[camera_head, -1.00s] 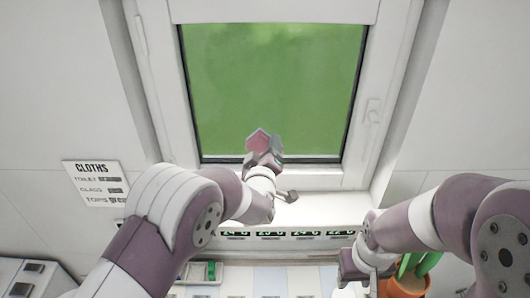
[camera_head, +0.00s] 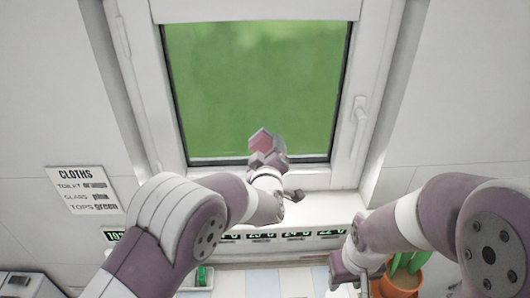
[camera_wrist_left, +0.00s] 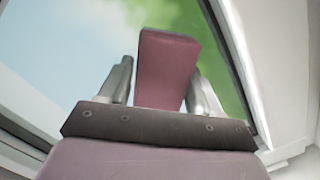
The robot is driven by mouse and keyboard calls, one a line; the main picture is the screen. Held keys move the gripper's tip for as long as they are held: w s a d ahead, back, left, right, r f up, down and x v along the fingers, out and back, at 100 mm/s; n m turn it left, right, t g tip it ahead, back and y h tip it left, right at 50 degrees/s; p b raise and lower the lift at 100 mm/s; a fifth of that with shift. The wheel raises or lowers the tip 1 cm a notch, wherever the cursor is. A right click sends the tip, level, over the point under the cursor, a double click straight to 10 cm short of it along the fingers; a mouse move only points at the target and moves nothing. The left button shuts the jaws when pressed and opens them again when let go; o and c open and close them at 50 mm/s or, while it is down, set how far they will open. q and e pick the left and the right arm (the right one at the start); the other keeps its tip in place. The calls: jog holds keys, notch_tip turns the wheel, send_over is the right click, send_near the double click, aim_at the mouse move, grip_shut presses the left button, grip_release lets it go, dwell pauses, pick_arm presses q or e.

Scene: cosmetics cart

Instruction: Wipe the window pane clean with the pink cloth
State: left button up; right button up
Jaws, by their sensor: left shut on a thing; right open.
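The window pane (camera_head: 222,90) is green and hazy in the head view, set in a white frame. My left gripper (camera_head: 267,153) is raised in front of the lower part of the pane. It is shut on the pink cloth (camera_head: 261,141), which shows as a folded pad. In the left wrist view the cloth (camera_wrist_left: 165,68) stands between the two fingers, in front of the pane (camera_wrist_left: 85,50). I cannot tell whether the cloth touches the glass. My right gripper (camera_head: 352,275) is low at the right, open and empty, its fingertips partly hidden.
A sign headed CLOTHS (camera_head: 83,190) is on the wall at left. A window handle (camera_head: 357,124) is on the right side of the frame. A plant in an orange pot (camera_head: 405,281) stands beside my right gripper. A row of green number labels (camera_head: 290,234) runs below the sill.

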aim_at(252, 150)
pick_arm(q)
jog(key=shift+w+a+b, duration=0.1)
jog(key=shift+a+b, duration=0.35)
jog(key=shift+a, duration=0.7)
jog(key=shift+a+b, duration=0.6)
jog(key=shift+a, duration=0.35)
jog(key=s, duration=0.8)
jog(key=shift+b, duration=0.3)
